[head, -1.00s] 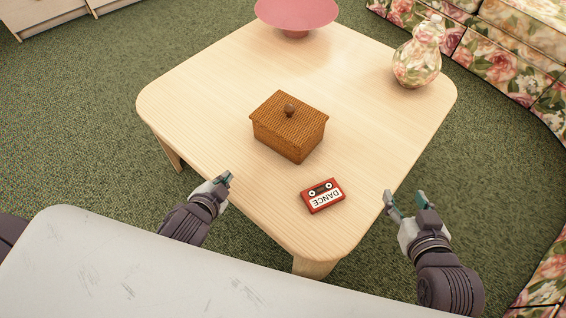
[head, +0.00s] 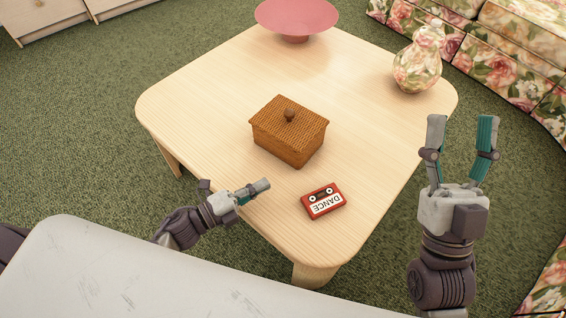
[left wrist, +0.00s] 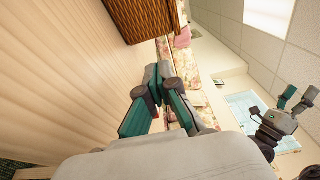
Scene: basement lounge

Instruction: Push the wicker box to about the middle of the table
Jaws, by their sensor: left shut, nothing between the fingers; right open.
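The brown wicker box (head: 288,138) with a round knob on its lid stands upright on the pale wooden table (head: 200,90), around its middle. In the left wrist view the box (left wrist: 143,17) is at the top, ahead of the fingers. My left gripper (head: 264,186) is shut and empty at the table's near left edge, in front of the box and apart from it. Its closed fingertips (left wrist: 158,72) show in the left wrist view. My right gripper (head: 460,122) is open and empty, raised at the table's right side, away from the box.
A red "DANCE" cassette (head: 323,201) lies on the table near the front corner, right of my left gripper. A pink bowl (head: 297,16) stands at the far corner and a floral vase (head: 417,64) at the right corner. The table's left part is clear.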

